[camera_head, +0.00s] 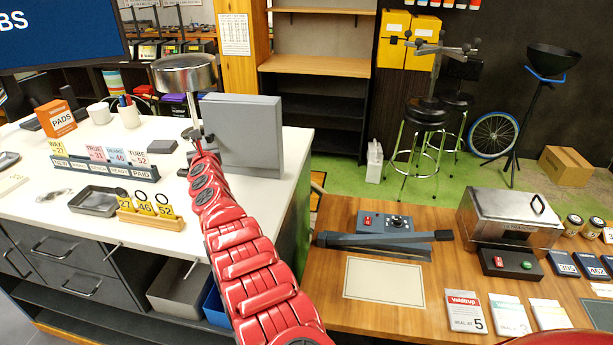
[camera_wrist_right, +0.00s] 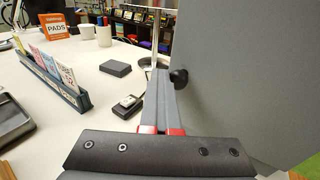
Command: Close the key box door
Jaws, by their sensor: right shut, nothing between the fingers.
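The grey key box (camera_head: 245,135) stands upright on the white counter in the head view. In the right wrist view its flat grey door panel (camera_wrist_right: 245,75) fills the right side, with a small dark round knob (camera_wrist_right: 180,78) near its left edge. My right gripper (camera_head: 194,134) is at the left edge of the box. In the wrist view its fingers (camera_wrist_right: 163,78) are shut and empty, beside the knob; I cannot tell whether they touch it. How far the door stands open cannot be told. My left gripper is not in view.
A round metal pan (camera_head: 185,74) on a stand is just behind my right gripper. A label holder (camera_head: 100,170), a metal tray (camera_head: 95,201) and an orange pads box (camera_head: 55,118) stand left on the counter. The wooden bench (camera_head: 335,290) lies to the right.

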